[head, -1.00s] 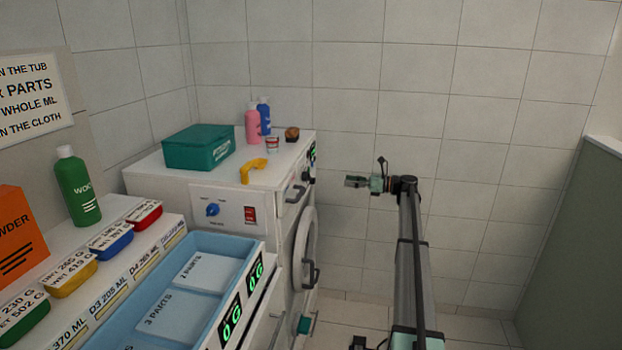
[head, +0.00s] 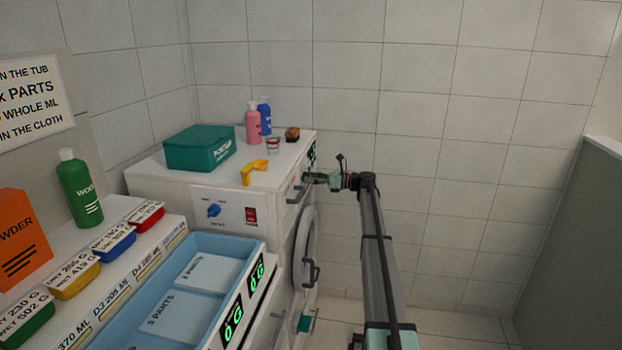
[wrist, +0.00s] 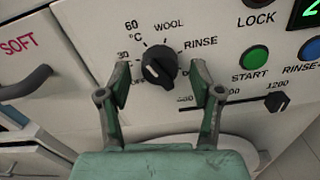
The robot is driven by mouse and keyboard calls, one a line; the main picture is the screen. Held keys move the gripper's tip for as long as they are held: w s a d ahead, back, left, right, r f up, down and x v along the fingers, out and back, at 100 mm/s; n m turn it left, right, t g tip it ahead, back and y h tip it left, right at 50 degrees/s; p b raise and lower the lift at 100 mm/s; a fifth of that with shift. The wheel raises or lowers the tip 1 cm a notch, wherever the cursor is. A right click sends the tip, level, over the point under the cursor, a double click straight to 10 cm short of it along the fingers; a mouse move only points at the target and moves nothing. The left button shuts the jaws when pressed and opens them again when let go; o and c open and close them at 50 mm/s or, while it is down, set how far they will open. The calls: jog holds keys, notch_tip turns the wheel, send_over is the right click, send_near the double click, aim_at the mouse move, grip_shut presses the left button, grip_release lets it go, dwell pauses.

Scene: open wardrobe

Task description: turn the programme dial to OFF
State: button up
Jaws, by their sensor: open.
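The programme dial (wrist: 159,65) is a round black knob on the white panel in the wrist view. Labels 60 °C, WOOL and RINSE stand around its top, with 30 and a partly hidden OFF at its lower left. I cannot tell for sure which label the dial points to. My gripper (wrist: 160,70) is open, one finger left and one right of the dial, with gaps showing on both sides. In the head view my gripper (head: 314,178) is at the washing machine's (head: 290,240) front panel and hides the dial.
The green START button (wrist: 253,57), a slider (wrist: 277,101) and a blue button (wrist: 310,50) lie right of the dial. A dark drawer handle (wrist: 25,83) is at the left. Bottles, a teal box (head: 198,149) and a yellow item (head: 254,170) stand on top of the machine.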

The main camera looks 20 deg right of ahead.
jog(key=shift+w+a, duration=0.1)
jog(key=shift+a, duration=0.05)
jog(key=c, duration=1.2)
jog(key=shift+o, duration=0.2)
jog(key=shift+n, duration=0.3)
jog(key=n+b, duration=1.2)
jog(key=n, duration=0.7)
jog(key=shift+w+r+b, duration=0.1)
jog(key=shift+b, duration=0.3)
jog(key=shift+n, duration=0.3)
